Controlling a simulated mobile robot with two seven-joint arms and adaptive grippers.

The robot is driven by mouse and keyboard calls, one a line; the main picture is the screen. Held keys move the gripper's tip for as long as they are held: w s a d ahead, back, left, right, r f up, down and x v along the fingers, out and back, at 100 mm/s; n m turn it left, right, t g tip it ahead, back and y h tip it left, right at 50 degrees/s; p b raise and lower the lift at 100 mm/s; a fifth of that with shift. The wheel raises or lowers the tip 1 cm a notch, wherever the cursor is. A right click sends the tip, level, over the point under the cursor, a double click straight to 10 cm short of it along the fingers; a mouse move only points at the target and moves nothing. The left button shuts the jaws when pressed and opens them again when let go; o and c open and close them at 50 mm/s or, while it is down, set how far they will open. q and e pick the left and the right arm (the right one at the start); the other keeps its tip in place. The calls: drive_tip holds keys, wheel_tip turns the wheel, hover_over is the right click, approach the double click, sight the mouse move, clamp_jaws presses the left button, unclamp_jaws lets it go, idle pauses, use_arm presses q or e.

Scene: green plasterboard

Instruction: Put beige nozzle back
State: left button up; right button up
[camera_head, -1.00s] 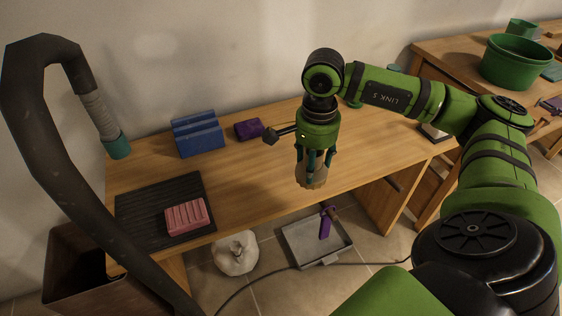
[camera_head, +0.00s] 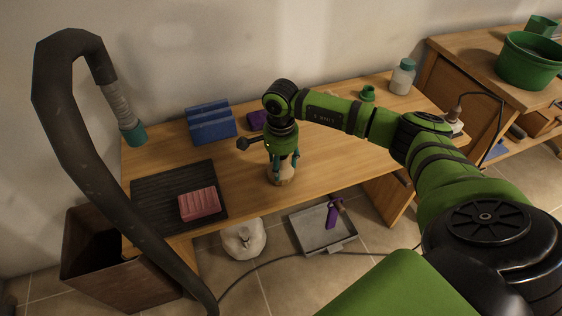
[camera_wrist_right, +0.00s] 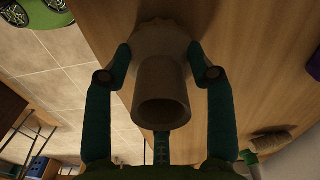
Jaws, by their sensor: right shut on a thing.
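The beige nozzle (camera_head: 282,176) is held in my right gripper (camera_head: 283,160), low over the front part of the workbench (camera_head: 330,150). In the right wrist view the nozzle (camera_wrist_right: 163,92) shows as a pale tube with its round opening toward the camera. The teal fingers of the right gripper (camera_wrist_right: 163,75) close on it from both sides. Its far end is near the wooden surface; I cannot tell whether it touches. A small green fitting (camera_head: 367,93) stands at the back right of the bench. My left gripper is not in view.
A dark hose (camera_head: 60,130) with a teal end arches at the left. A blue holder (camera_head: 211,122), a purple block (camera_head: 257,120) and a pink block (camera_head: 199,204) on a black mat (camera_head: 150,192) lie on the bench. A bottle (camera_head: 402,78) stands at the back right.

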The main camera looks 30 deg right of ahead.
drive_tip(key=shift+f, duration=0.35)
drive_tip(key=o, duration=1)
drive_tip(key=shift+r, duration=0.1)
drive_tip(key=shift+r, duration=0.25)
wheel_tip(320, 180, up, 12)
drive_tip(key=shift+f+b, duration=0.15)
drive_tip(key=shift+b, duration=0.8)
